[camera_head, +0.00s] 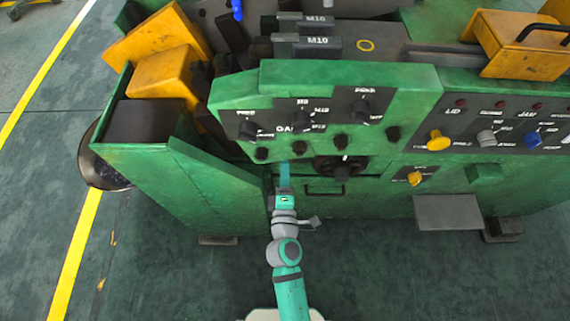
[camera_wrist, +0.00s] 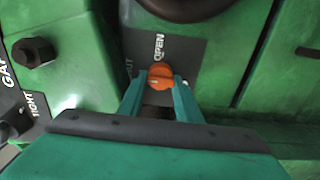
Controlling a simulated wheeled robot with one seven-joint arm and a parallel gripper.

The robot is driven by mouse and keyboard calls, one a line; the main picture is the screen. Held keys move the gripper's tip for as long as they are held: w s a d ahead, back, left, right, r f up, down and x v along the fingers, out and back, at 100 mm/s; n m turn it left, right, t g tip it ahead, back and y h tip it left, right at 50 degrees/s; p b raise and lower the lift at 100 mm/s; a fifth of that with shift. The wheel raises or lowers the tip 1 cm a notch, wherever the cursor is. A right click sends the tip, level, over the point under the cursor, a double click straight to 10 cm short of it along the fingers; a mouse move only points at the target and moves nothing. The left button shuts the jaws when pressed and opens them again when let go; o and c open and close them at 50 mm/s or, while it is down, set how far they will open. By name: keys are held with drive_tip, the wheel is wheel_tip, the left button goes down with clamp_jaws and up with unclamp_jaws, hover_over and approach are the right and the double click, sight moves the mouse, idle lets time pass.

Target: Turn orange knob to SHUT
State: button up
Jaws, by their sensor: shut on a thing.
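The orange knob (camera_wrist: 160,75) sits on a dark plate (camera_wrist: 188,58) in the wrist view. My gripper (camera_wrist: 160,84) has one teal fingertip on each side of the knob and is shut on it. The word OPEN stands above the knob, reading sideways. To the left, only the end of another word, "UT", shows past the finger. In the head view my gripper (camera_head: 284,178) reaches the green machine's front, and the knob is hidden there.
A black handwheel (camera_head: 340,166) is just right of my gripper. A black hex knob (camera_wrist: 34,52) is on the left in the wrist view. Yellow knobs (camera_head: 438,141) and a blue knob (camera_head: 533,139) are farther right. The floor in front is clear.

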drive_tip(key=o, duration=1)
drive_tip(key=shift+o, duration=0.2)
drive_tip(key=s, duration=1)
drive_tip(key=shift+s, duration=0.4)
drive_tip(key=shift+s, duration=0.1)
